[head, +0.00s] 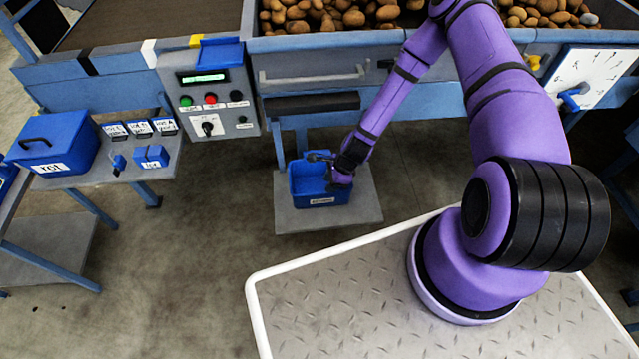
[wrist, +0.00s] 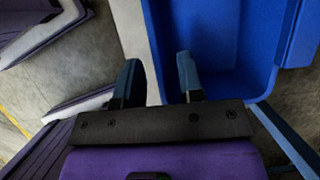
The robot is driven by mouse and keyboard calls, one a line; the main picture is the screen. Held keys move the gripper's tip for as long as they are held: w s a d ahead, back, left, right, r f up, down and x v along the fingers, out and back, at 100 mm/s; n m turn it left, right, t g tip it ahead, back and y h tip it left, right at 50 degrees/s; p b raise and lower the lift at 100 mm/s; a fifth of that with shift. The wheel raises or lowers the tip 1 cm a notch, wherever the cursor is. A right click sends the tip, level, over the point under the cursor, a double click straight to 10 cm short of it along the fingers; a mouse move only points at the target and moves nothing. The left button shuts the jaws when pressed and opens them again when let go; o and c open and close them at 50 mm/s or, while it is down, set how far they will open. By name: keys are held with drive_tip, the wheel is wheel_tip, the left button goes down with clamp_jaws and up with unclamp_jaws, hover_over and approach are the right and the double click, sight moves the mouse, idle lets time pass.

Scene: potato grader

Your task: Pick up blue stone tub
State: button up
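The blue stone tub (head: 318,201) is an open, empty-looking box with a white label on its front. It stands upright on a low grey platform under the grader. My gripper (head: 332,170) is at the tub's right side, over its rim, in the head view. In the wrist view the tub (wrist: 222,45) fills the upper right. My gripper (wrist: 158,78) is open there, one finger over the tub's inside and the other outside it. The tub's wall lies between the fingers, with a gap on the outer side. Whether either finger touches the wall is unclear.
The grey platform (head: 357,207) has bare room right of the tub. A grader frame and drawer (head: 310,72) overhang behind it. A control panel (head: 208,100) stands to the left. A side table (head: 105,176) holds a lidded blue box (head: 55,143) and small blue items.

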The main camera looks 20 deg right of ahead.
sight(323, 194)
drive_tip(key=x, duration=0.6)
drive_tip(key=shift+s+a+f, duration=0.15)
drive_tip(key=shift+s+a, duration=0.1)
drive_tip(key=shift+a, duration=0.05)
drive_tip(key=shift+w+a+f, duration=0.1)
drive_tip(key=shift+a+f, duration=0.1)
drive_tip(key=shift+f, duration=0.35)
clamp_jaws()
